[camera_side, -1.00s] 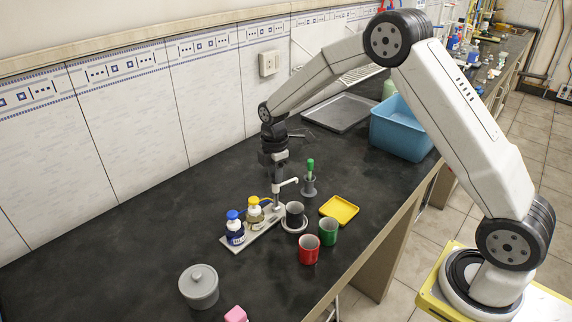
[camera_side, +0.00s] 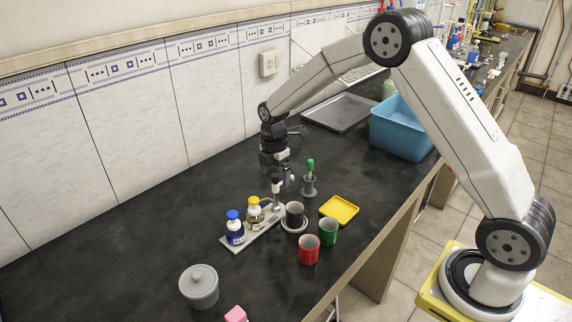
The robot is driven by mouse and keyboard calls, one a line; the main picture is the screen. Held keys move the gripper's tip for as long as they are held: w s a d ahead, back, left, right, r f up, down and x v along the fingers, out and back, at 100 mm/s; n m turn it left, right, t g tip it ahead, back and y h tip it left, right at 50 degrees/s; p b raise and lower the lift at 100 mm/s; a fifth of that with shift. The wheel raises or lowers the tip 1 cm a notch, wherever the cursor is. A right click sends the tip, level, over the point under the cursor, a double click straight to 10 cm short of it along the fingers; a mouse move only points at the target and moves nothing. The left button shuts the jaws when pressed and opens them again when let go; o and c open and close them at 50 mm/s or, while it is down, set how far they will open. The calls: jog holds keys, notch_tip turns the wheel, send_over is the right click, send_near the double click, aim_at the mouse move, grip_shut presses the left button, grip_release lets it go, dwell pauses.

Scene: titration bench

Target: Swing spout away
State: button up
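My gripper (camera_side: 276,170) is above the burette-like stand, close over the top of its upright post (camera_side: 276,193). Its fingers are small and dark here, so I cannot tell if they are open or shut or touch the post. The white spout arm is not clearly visible and may be hidden by the gripper or turned out of line. The stand's grey base plate (camera_side: 262,229) also carries a blue-capped bottle (camera_side: 235,230) and a yellow-capped bottle (camera_side: 254,212). A dark grey cup (camera_side: 295,213) stands on a white round pad (camera_side: 294,228) right of the post.
A red cup (camera_side: 309,250), a green cup (camera_side: 328,232) and a yellow tray (camera_side: 339,210) stand to the right. A green-handled tool sits in a grey holder (camera_side: 309,187) behind. A lidded grey pot (camera_side: 199,287) and a pink block (camera_side: 236,314) are in front. The left bench is clear.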

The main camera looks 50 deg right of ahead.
jog(key=shift+r, duration=3.5)
jog(key=s+a+f+m+t, duration=0.1)
jog(key=s+m, duration=0.8)
jog(key=s, duration=0.2)
jog(key=s+a+f+m+t, duration=0.1)
jog(key=s+a+m, duration=0.1)
jog(key=s+m, duration=0.7)
jog(key=s, duration=0.2)
jog(key=shift+s+a+t, duration=0.25)
jog(key=shift+s+t, duration=0.05)
jog(key=shift+s, duration=0.1)
